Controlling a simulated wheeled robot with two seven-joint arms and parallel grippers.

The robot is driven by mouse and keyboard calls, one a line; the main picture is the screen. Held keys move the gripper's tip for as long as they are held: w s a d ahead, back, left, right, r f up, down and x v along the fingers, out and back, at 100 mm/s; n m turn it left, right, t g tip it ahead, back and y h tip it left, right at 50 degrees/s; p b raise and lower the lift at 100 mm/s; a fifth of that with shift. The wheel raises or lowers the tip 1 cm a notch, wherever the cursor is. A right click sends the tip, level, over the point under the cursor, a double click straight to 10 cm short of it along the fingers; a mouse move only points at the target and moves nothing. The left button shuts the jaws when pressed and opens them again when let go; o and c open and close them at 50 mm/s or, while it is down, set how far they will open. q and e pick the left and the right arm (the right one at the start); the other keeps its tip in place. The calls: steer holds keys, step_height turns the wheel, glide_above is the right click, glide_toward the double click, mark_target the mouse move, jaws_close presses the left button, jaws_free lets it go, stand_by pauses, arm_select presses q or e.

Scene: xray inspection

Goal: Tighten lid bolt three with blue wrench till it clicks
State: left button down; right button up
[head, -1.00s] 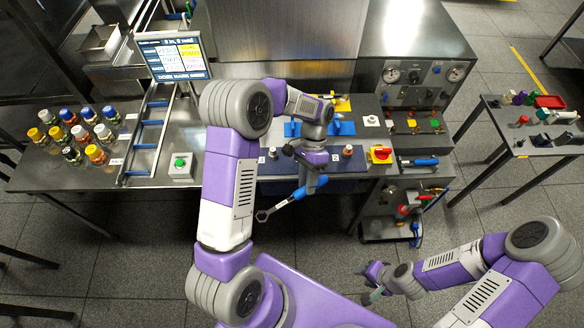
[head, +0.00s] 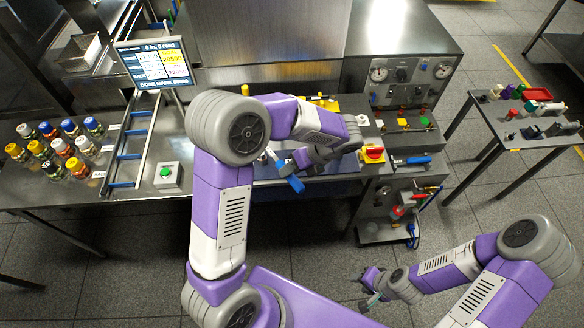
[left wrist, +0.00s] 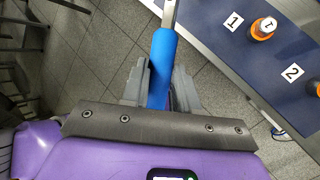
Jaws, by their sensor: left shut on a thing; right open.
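The blue wrench (head: 296,184) is held in my left gripper (head: 304,166), over the front edge of the bench. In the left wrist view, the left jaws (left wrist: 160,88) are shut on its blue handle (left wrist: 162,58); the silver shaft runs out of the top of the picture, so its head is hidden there. An orange-based, metal-topped piece (left wrist: 263,28) stands beside a label "1", apart from the wrench; a label "2" (left wrist: 292,73) is further right. I cannot make out bolt three; my left arm covers part of the bench. My right gripper (head: 371,287) is open and empty, low over the floor.
A red and yellow switch (head: 373,154) and a gauge panel (head: 405,80) are right of my left gripper. A green button box (head: 168,175), a blue-runged rack (head: 132,140) and several capped bottles (head: 60,147) are left. A side table (head: 510,127) stands far right.

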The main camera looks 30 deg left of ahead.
arm_select(q)
steer(key=shift+d+r+p, duration=0.1)
steer(key=shift+r+p, duration=0.05)
steer(key=shift+p, duration=0.25)
step_height(320, 180, down, 6)
steer(key=b, duration=0.3)
steer(key=shift+p, duration=0.45)
stand_by(1.0)
steer(key=shift+f+b, duration=0.8)
steer(key=shift+f, duration=0.75)
steer(key=shift+s+a+m+t, duration=0.3)
steer(key=shift+s+m, duration=0.1)
steer(key=shift+s, duration=0.1)
steer(key=shift+s+a+m+t, duration=0.2)
steer(key=shift+s+a+m, duration=0.1)
steer(key=shift+s+m, duration=0.15)
steer(key=shift+s, duration=0.1)
